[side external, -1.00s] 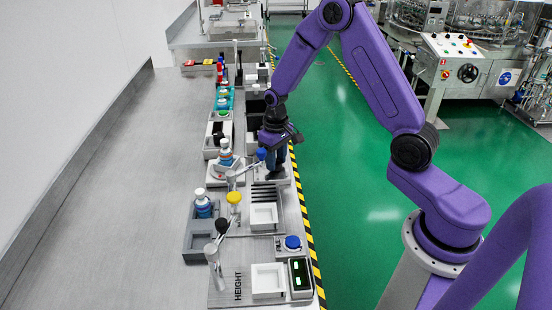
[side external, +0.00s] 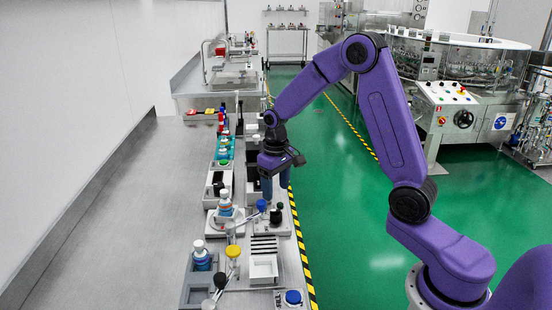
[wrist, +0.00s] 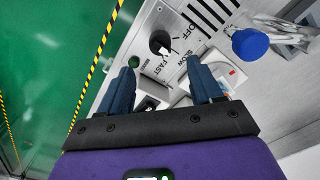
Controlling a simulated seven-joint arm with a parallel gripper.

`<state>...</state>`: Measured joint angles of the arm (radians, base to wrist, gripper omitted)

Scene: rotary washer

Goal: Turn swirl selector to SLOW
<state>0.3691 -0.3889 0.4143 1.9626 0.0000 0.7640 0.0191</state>
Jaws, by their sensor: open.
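The swirl selector is a black knob (wrist: 160,42) on a pale panel with OFF, SLOW and FAST printed around it in the wrist view. A small white mark shows at the knob's lower right edge, on the side of the SLOW lettering; its exact setting is hard to read. The knob also shows in the side view (side external: 276,213). My gripper (wrist: 161,64) is open, its two blue fingers apart with nothing between them. In the side view my gripper (side external: 275,190) hangs above and beyond the knob, clear of it.
A blue-capped handle (wrist: 250,43) stands right of the selector in the wrist view. Black slots (wrist: 208,14) lie beside the labels. The left of the bench (side external: 110,220) is clear.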

